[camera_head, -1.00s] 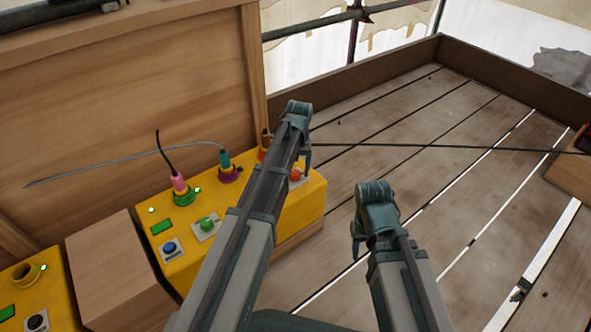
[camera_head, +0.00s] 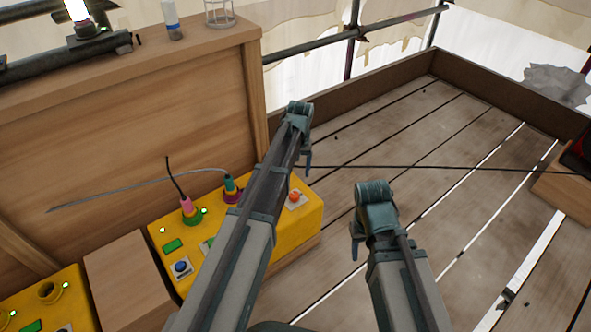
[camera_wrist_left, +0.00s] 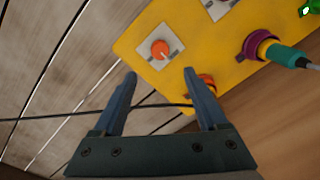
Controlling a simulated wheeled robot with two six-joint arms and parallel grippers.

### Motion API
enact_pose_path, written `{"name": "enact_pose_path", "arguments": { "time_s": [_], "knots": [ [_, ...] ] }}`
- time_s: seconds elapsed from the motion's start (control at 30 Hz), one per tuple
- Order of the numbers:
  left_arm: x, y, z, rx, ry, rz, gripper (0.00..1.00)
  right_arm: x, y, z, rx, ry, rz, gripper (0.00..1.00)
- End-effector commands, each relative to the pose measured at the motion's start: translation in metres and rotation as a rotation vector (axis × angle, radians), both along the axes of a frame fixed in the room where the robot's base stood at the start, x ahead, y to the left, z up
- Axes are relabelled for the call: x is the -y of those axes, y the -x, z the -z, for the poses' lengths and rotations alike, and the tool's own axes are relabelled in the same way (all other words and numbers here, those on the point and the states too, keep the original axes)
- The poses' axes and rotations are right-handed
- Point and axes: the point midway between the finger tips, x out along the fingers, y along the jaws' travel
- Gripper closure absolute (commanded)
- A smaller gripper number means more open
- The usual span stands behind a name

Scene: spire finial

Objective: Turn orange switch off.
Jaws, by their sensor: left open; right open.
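The orange switch (camera_head: 294,196) is a round knob on a pale square plate at the right end of the yellow panel box. In the left wrist view the orange switch (camera_wrist_left: 160,49) lies ahead of and between the fingertips, apart from them. My left gripper (camera_wrist_left: 160,75) is open and empty, with both fingers apart. In the head view my left gripper (camera_head: 306,158) hangs past the box's far right corner, partly hidden by its own arm. My right gripper (camera_head: 356,240) is over the plank floor to the right of the box; its fingers are mostly hidden.
The yellow box (camera_head: 283,236) also carries a blue button (camera_head: 181,267), a pink plug (camera_head: 187,204) and a teal plug (camera_head: 230,186) with cables. A dark cable (camera_head: 420,169) crosses the floor behind my grippers. A wooden wall (camera_head: 130,120) stands behind the box. The plank floor at right is mostly clear.

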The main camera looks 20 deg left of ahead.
Motion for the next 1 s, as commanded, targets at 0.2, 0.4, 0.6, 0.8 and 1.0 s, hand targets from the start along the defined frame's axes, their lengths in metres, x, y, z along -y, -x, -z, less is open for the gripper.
{"name": "enact_pose_path", "arguments": {
  "time_s": [0.2, 0.4, 0.6, 0.8, 1.0],
  "knots": [
    [0.001, 0.000, -0.024, 0.000, 0.000, 0.000, 0.25, 0.000, 0.000, -0.024, 0.000, 0.000, -0.004, 0.50],
    [0.001, 0.000, -0.023, 0.000, 0.000, 0.000, 0.25, 0.000, 0.000, -0.023, 0.000, 0.001, -0.004, 0.50],
    [0.005, 0.005, -0.024, -0.001, -0.001, 0.010, 0.25, 0.000, 0.000, -0.024, 0.000, 0.001, -0.004, 0.50],
    [0.056, 0.081, -0.030, -0.016, -0.017, 0.179, 0.25, 0.000, 0.000, -0.030, 0.000, 0.001, -0.003, 0.50],
    [0.103, 0.177, -0.037, -0.037, -0.039, 0.413, 0.25, 0.001, 0.000, -0.036, 0.000, 0.002, -0.002, 0.50]
  ]
}}
